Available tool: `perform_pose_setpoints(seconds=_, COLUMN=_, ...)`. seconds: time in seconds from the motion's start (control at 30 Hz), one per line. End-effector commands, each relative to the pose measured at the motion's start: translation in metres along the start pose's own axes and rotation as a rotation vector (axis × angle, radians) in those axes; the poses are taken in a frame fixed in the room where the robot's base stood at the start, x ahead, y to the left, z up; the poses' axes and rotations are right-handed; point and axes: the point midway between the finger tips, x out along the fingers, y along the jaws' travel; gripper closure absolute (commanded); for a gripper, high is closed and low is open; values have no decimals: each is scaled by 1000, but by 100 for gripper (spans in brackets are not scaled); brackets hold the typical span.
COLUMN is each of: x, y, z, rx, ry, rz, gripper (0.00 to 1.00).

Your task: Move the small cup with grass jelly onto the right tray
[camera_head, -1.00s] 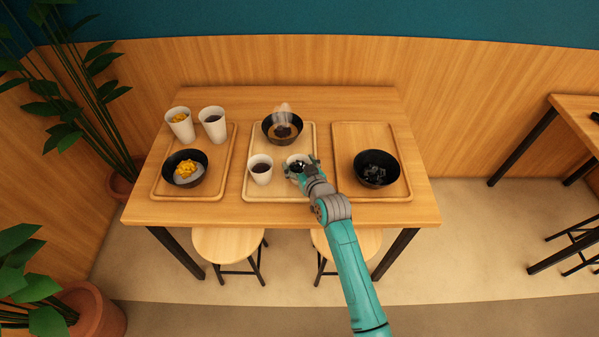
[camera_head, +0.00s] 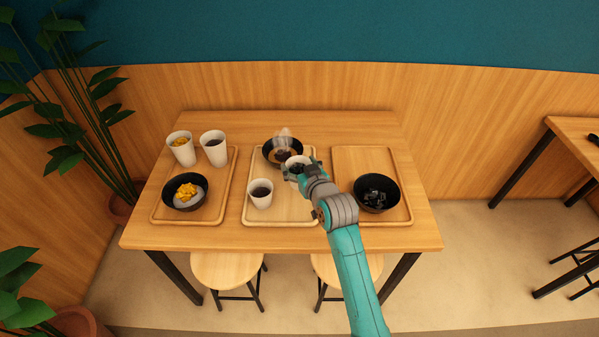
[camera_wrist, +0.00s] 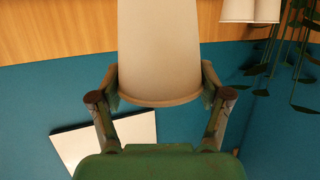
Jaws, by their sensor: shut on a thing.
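My gripper (camera_head: 301,169) is shut on a small white cup (camera_head: 291,175) with dark contents, held above the middle tray (camera_head: 290,212), in front of the steaming bowl. In the wrist view the white cup (camera_wrist: 160,50) sits between my two fingers (camera_wrist: 160,105). The fingers partly cover the cup in the head view. The right tray (camera_head: 365,158) is to the right of my gripper. It carries a black bowl (camera_head: 377,193) with dark cubes near its front, and its back part is bare.
A white cup (camera_head: 260,193) with dark contents stands on the middle tray, with a steaming black bowl (camera_head: 283,151) behind it. The left tray (camera_head: 157,213) holds two white cups and a black bowl (camera_head: 185,192) with yellow topping.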

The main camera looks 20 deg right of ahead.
Motion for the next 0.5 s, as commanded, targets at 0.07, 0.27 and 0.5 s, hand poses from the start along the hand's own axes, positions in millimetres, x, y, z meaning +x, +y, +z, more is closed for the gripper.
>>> perform_pose_setpoints(seconds=0.07, x=0, y=0, z=-1, rx=0, ry=1, rz=0, gripper=64)
perform_pose_setpoints(seconds=0.27, x=0, y=0, z=-2, rx=0, ry=2, rz=0, gripper=64)
perform_pose_setpoints(seconds=0.5, x=-6, y=0, z=-23, rx=0, ry=6, rz=0, gripper=64)
